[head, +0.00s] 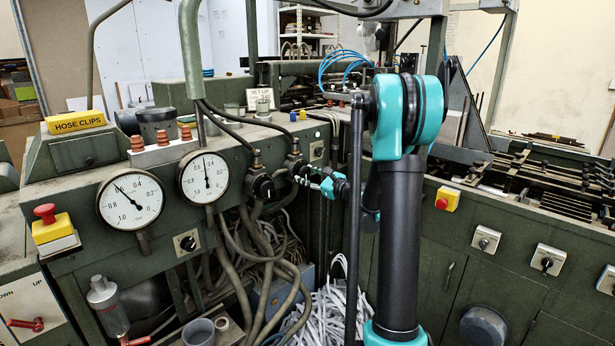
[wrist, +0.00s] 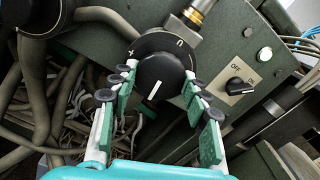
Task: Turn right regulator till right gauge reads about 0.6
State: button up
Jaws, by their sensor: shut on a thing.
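The right regulator (head: 301,171) is a black round knob on the green panel's right end. In the wrist view the knob (wrist: 160,72) has a white line and sits on a dark disc with plus and 0 marks. My gripper (head: 314,182) reaches it from the right; in the wrist view my gripper (wrist: 158,80) has its padded fingers closed on both sides of the knob. The right gauge (head: 204,176) has a white face, its needle pointing almost straight up; its numbers are too small to read surely. The left gauge (head: 131,201) has its needle pointing up-left.
The left regulator (head: 263,186) sits close beside the right one. An on-off switch (wrist: 237,86) and a lit white button (wrist: 265,54) are right of the knob. Thick hoses (head: 232,260) hang below. A yellow-red stop button (head: 447,198) is on the right cabinet.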

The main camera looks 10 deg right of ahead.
jog(key=shift+m, duration=0.5)
jog(key=o, duration=1.2)
jog(key=shift+c, duration=0.2)
jog(key=shift+s+d, duration=0.1)
jog(key=v, duration=1.1)
jog(key=shift+s+d, duration=0.2)
jog(key=shift+s, duration=0.15)
